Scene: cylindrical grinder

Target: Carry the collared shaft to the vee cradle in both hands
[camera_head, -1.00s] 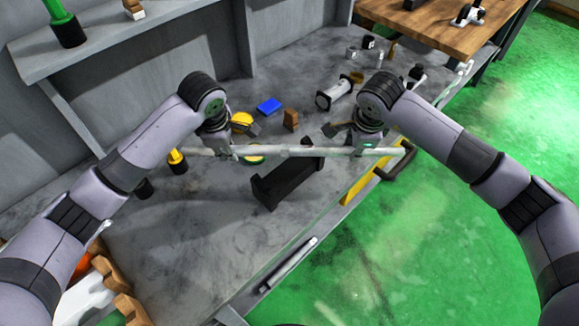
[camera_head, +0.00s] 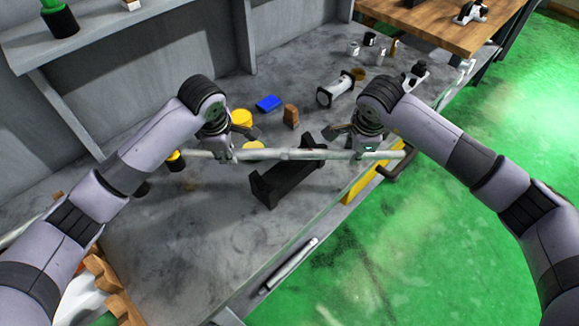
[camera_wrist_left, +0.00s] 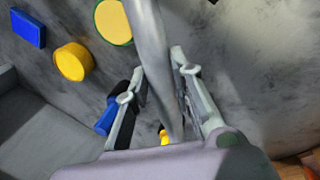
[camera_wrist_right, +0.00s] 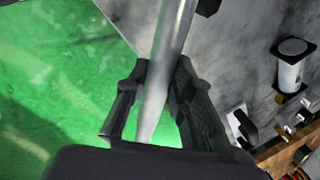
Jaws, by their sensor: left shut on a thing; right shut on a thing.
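The collared shaft (camera_head: 293,154) is a long pale metal bar with a thicker collar near its middle. It lies roughly level across the head view. My left gripper (camera_head: 224,154) is shut on its left part, and the bar also runs between the fingers in the left wrist view (camera_wrist_left: 154,60). My right gripper (camera_head: 362,151) is shut on its right part, as the right wrist view (camera_wrist_right: 158,95) shows too. The black vee cradle (camera_head: 290,184) stands on the bench just in front of and below the shaft's middle. The shaft looks raised above it; the exact gap cannot be told.
Behind the shaft are a blue block (camera_head: 268,103), a brown block (camera_head: 291,116), a yellow cylinder (camera_head: 241,118) and a clear-sided cylinder (camera_head: 336,89). The grey bench (camera_head: 190,240) is bare at front left. A silver bar (camera_head: 288,265) lies at its front edge.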

